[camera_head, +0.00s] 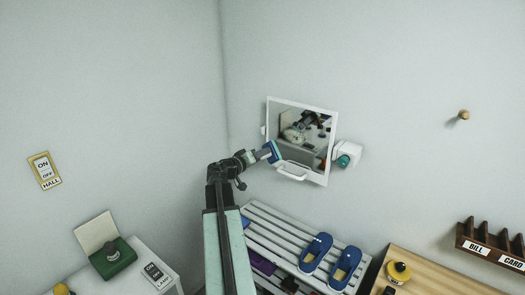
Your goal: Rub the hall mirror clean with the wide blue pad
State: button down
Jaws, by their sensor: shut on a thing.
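The hall mirror (309,127) hangs on the right-hand wall in a white frame and reflects part of the room and my arm. My gripper (266,154) is shut on the blue pad (273,151), at the mirror's lower left edge. The pad is seen nearly edge-on, and I cannot tell whether it touches the glass. A white handle or rail (292,171) sits at the mirror's lower edge, just right of the pad.
A white box with a teal knob (343,161) is beside the mirror's right edge. Below is a slatted rack (283,232) with blue slippers (316,252). A wooden table (432,277), a letter rack (490,246) and a wall peg (463,114) are at right; a white table (146,256) is at left.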

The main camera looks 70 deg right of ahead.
jog(key=r+h, duration=0.1)
jog(key=r, duration=0.1)
jog(key=d+r+n+t+h, duration=0.1)
jog(key=r+h, duration=0.1)
jog(key=shift+w+r+n+t, duration=0.1)
jog(key=shift+n+t, duration=0.2)
jog(key=shift+s+d, duration=0.25)
jog(key=shift+d, duration=0.7)
jog(key=shift+s+d, duration=0.25)
jog(key=shift+d, duration=0.75)
jog(key=shift+s+d, duration=0.25)
jog(key=shift+d, duration=0.7)
jog(key=shift+s+d, duration=0.15)
jog(key=shift+d, duration=0.4)
jog(key=s+a, duration=0.3)
jog(key=s, duration=1)
jog(key=shift+s+a, duration=0.15)
jog(key=shift+a, duration=0.15)
jog(key=shift+w+d, duration=0.2)
jog(key=shift+w, duration=0.65)
jog(key=shift+w+d, duration=0.2)
jog(key=shift+w, duration=0.65)
